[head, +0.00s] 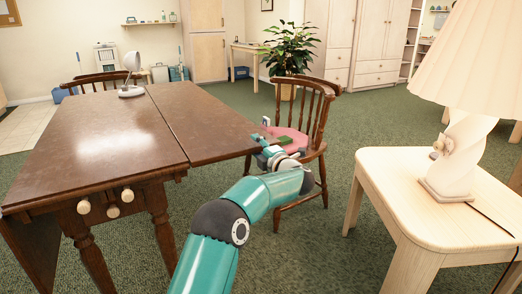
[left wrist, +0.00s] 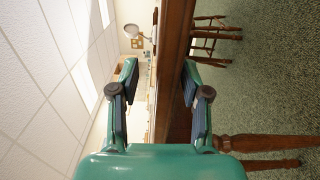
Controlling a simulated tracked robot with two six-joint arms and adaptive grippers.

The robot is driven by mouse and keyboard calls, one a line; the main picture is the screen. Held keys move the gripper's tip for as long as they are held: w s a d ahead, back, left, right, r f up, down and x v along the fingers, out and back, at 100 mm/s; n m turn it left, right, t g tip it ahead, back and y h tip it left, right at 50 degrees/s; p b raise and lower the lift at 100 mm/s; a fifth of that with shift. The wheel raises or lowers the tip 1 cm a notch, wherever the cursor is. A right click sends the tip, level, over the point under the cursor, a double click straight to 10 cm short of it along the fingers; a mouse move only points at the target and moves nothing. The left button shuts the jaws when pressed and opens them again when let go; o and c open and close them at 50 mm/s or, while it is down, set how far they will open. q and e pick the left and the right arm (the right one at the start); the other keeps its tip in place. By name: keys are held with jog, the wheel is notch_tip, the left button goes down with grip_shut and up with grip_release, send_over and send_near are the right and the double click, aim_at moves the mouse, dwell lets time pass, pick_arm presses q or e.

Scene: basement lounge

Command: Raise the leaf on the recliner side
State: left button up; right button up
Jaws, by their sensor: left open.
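The dark wood drop-leaf table (head: 105,125) fills the left of the head view. Its right-hand leaf (head: 200,120) stands out beyond a seam and looks about level with the middle top. Another leaf (head: 32,245) hangs down at the near left. My left gripper (head: 265,135) is open at the right-hand leaf's outer edge. In the left wrist view, turned on its side, my left gripper (left wrist: 160,72) has one finger on each side of the wood edge (left wrist: 174,60). Contact cannot be told. My right gripper is out of view.
A wooden chair (head: 322,110) with a pink seat stands close beside the gripper. A pale side table (head: 400,205) with a lamp (head: 460,150) is at the right. A small white lamp (head: 132,75) stands on the table's far end. Green carpet is clear between the tables.

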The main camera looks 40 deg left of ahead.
pick_arm(q)
jog(key=shift+d, duration=0.55)
jog(key=v, duration=1)
jog(key=shift+s+d, duration=0.3)
jog(key=shift+s, duration=0.05)
jog(key=shift+a+f, duration=0.1)
